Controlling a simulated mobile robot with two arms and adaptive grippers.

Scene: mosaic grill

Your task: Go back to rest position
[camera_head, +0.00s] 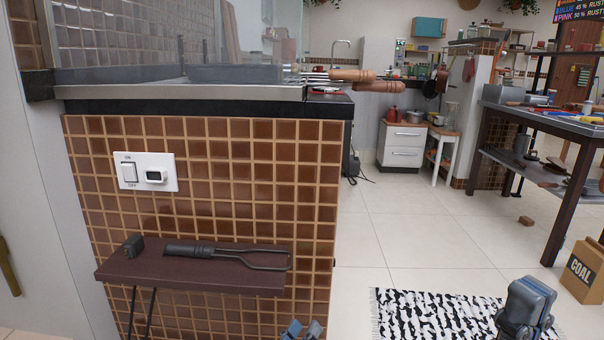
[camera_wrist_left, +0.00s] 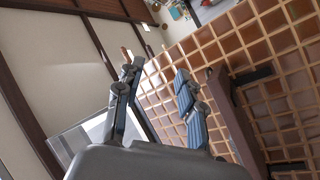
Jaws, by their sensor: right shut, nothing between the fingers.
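My left gripper (camera_head: 300,329) just shows at the bottom edge of the head view, in front of the brown tiled wall (camera_head: 230,190) and below the shelf. In the left wrist view it (camera_wrist_left: 158,90) has its two fingers apart with nothing between them, near the tiles. My right gripper (camera_head: 527,308) is at the lower right of the head view, over the black and white rug. It is shut and empty. Most of both arms is out of view.
A dark shelf (camera_head: 190,281) carrying an iron tool (camera_head: 215,251) juts from the tiles close to my left gripper. A wall switch (camera_head: 146,172) is above it. A coal box (camera_head: 583,270) and a work table (camera_head: 545,122) stand at right. Open floor (camera_head: 430,235) lies between.

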